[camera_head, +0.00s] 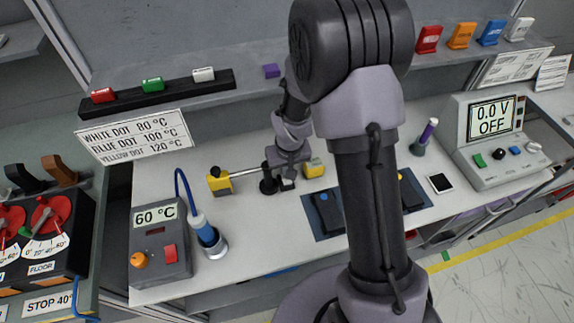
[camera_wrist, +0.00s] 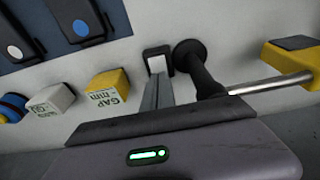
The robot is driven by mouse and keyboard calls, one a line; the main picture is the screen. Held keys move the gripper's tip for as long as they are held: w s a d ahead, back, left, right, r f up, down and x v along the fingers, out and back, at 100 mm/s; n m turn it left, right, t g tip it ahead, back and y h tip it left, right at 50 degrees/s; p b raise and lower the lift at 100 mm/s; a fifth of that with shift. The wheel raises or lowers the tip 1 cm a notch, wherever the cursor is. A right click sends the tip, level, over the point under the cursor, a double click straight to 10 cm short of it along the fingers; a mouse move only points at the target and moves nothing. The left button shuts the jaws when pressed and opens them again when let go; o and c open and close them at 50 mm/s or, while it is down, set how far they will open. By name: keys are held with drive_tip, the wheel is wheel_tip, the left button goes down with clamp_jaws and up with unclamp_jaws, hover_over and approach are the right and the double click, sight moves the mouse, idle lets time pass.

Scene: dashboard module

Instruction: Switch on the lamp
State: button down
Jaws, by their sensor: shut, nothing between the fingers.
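I cannot pick out a lamp for certain in either view. My gripper (camera_head: 290,168) points down over the white table, its fingers shut and empty. In the wrist view the closed fingertips (camera_wrist: 158,78) are at a small black box with a white top part, perhaps a switch (camera_wrist: 157,53). I cannot tell if they touch it. Right beside it stands a black post with a round end (camera_wrist: 190,55). A silver rod (camera_wrist: 270,84) runs from near this post to a yellow block (camera_wrist: 295,60); the block also shows in the head view (camera_head: 219,181).
A yellow gap block (camera_wrist: 108,90) and a white block (camera_wrist: 50,100) lie nearby. A blue panel with dark pads (camera_wrist: 85,18) lies beyond them. A 60 °C heater box (camera_head: 160,245) and a meter reading 0.0 V OFF (camera_head: 493,140) flank the table.

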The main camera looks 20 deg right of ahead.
drive_tip(key=shift+f, duration=0.3)
drive_tip(key=shift+w+f+b, duration=0.15)
drive_tip(key=shift+f+b, duration=0.1)
drive_tip(key=shift+b, duration=0.25)
drive_tip(key=shift+r, duration=0.15)
drive_tip(key=shift+s, duration=0.9)
drive_tip(key=shift+r, duration=0.1)
